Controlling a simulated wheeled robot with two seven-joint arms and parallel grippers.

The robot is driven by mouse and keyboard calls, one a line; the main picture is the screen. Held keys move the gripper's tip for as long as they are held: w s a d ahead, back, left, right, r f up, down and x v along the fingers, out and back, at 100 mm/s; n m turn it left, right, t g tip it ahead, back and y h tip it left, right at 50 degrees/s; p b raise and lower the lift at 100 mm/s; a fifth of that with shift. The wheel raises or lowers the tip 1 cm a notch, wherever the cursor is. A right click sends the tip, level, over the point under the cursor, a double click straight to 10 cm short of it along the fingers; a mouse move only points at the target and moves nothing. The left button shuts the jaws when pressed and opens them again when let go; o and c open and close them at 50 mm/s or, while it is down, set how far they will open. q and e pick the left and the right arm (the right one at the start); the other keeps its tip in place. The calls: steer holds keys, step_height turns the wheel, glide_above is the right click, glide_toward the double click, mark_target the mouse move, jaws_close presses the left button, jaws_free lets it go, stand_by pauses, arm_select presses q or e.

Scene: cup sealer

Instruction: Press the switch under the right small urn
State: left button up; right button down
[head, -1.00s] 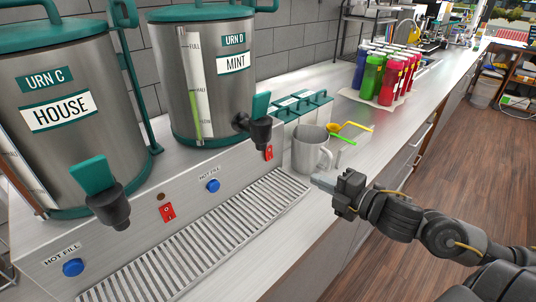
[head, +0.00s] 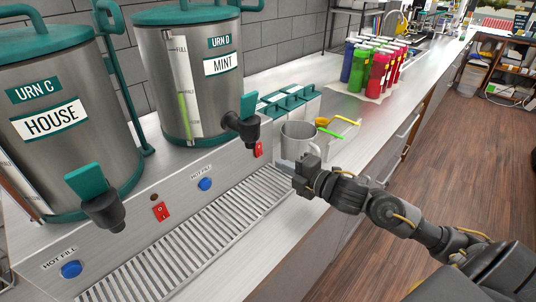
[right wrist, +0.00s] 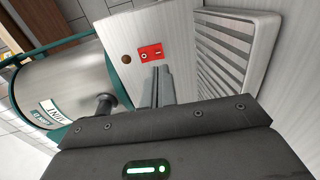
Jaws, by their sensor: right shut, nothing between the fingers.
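The right urn, urn D labelled MINT (head: 190,75), stands on a steel base. Its red switch (head: 258,149) is on the base's front panel, below and right of its tap (head: 243,125). My right gripper (head: 284,166) is in front of the panel, a little right of and below that switch, beside a metal cup. In the right wrist view, the shut, empty fingers (right wrist: 158,76) point at the panel just below the red switch (right wrist: 151,53); I cannot tell whether they touch it. The MINT urn (right wrist: 65,85) lies to the left there. My left gripper is not in view.
Urn C, HOUSE (head: 60,110), has its own red switch (head: 161,211). Blue buttons (head: 205,184) sit on the panel. A drip grate (head: 200,240) runs along its front. The metal cup (head: 297,140) and green-lidded containers (head: 290,103) stand close to my right gripper.

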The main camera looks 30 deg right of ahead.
mark_target(260, 154)
steer(key=p+x, duration=0.1)
steer(key=x, duration=0.5)
steer(key=shift+r+p, duration=0.1)
steer(key=shift+p, duration=0.2)
steer(key=shift+w, duration=0.1)
steer(key=shift+w+a+f+b, duration=0.15)
steer(key=shift+f+b, duration=0.3)
steer(key=shift+b, duration=0.6)
steer(key=shift+r+p, duration=0.35)
steer(key=shift+f, duration=0.1)
steer(key=s, duration=0.1)
steer(key=s+d, duration=0.1)
steer(key=s, duration=0.1)
steer(key=s+f, duration=0.1)
steer(key=shift+s+d, duration=0.2)
steer(key=shift+d, duration=0.15)
steer(key=b+v, duration=0.1)
steer(key=v, duration=0.1)
steer(key=f+b+v, duration=0.1)
steer(key=v, duration=0.2)
steer(key=f+b+v, duration=0.1)
steer(key=v, duration=0.2)
steer(key=shift+s+d, duration=0.1)
steer(key=shift+s, duration=0.2)
steer(key=shift+s+d+r+b, duration=0.15)
steer(key=shift+s+b, duration=0.15)
